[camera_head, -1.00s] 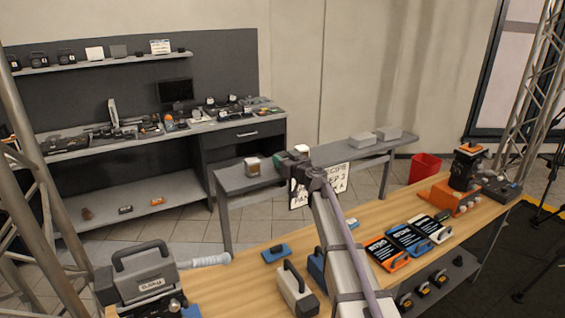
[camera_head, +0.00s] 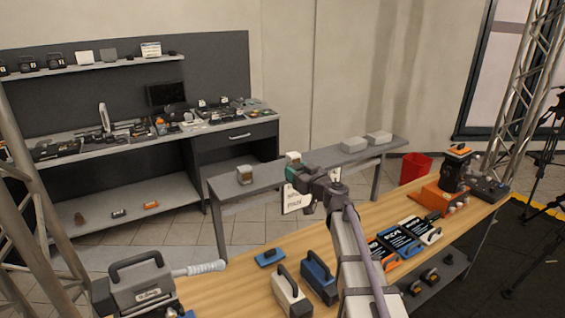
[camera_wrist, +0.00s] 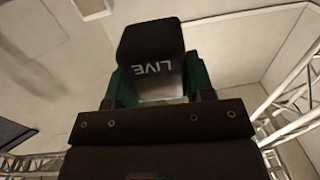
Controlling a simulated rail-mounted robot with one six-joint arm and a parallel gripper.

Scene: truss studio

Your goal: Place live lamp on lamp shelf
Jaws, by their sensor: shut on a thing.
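My gripper (camera_head: 293,172) is shut on the live lamp (camera_head: 294,158), which shows in the head view as a small block with a pale top. In the wrist view the lamp (camera_wrist: 152,55) is a dark block lettered LIVE, upside down, between green fingers (camera_wrist: 160,85). In the head view it overlaps the near edge of a grey bench-like shelf (camera_head: 225,190); I cannot tell the gap between them. A similar small block (camera_head: 245,174) stands on that shelf's left end. A wall shelf (camera_head: 95,66) holds several small items.
The wooden table (camera_head: 235,290) in front carries a grey handled case (camera_head: 140,285), white and blue handled units and orange gear. A red bin (camera_head: 415,168) stands behind it. A truss rises at each side.

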